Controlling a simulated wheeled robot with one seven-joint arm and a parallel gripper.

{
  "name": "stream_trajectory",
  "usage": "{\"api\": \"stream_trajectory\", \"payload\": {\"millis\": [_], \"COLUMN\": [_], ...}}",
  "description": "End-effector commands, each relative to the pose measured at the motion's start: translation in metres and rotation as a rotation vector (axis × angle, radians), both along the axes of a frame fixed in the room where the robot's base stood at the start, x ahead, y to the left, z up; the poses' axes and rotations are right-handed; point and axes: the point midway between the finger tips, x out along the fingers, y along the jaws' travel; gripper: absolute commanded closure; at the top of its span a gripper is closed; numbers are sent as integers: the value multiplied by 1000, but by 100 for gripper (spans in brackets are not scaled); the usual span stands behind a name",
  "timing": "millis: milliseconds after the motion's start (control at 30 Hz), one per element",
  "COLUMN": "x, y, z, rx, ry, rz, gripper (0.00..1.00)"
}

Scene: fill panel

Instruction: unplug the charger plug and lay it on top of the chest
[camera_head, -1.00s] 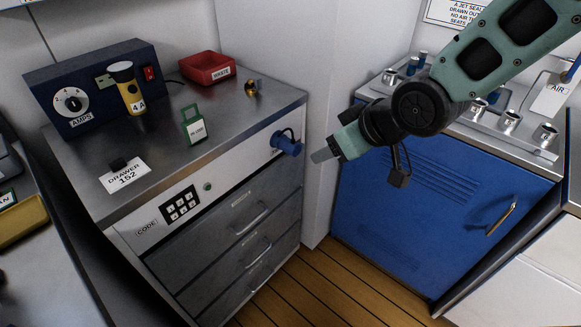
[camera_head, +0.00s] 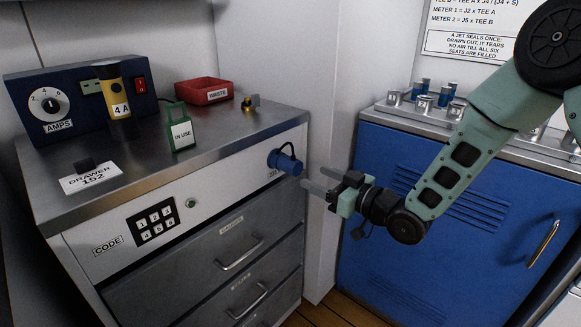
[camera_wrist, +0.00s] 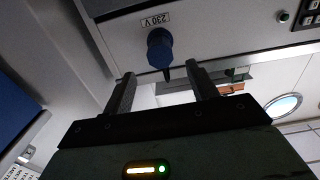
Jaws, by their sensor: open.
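The blue charger plug (camera_head: 285,160) sits in the socket at the upper right of the chest's front panel, with a dark cable looping over its top. In the wrist view the plug (camera_wrist: 160,47) is ahead of and between my fingers, below a "230 V" label. My gripper (camera_head: 314,180) is open and empty, just right of the plug and apart from it, fingers pointing at it. The gripper's two dark fingers (camera_wrist: 163,83) also show in the wrist view. The chest (camera_head: 215,142) is a metal drawer unit with a bare strip of top near its front edge.
On the chest top stand an AMPS box (camera_head: 50,105), a yellow 4 A cylinder (camera_head: 113,90), a green IN USE tag (camera_head: 180,130), a red WASTE tray (camera_head: 203,91), a brass fitting (camera_head: 250,103) and a DRAWER 152 card (camera_head: 91,178). A blue cabinet (camera_head: 440,215) stands right.

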Motion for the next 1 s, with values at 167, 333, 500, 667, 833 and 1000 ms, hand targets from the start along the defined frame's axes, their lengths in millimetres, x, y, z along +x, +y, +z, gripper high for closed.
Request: {"api": "stream_trajectory", "payload": {"millis": [167,333,500,667,833,1000], "x": [3,15,30,42,51,55], "y": [5,20,40,55,67,71], "z": [0,0,0,-1,-1,-1], "rx": [0,1,0,1,0,-1], "ry": [0,1,0,-1,0,2], "rz": [0,1,1,0,1,-1], "gripper": [42,42,42,42,42,42]}}
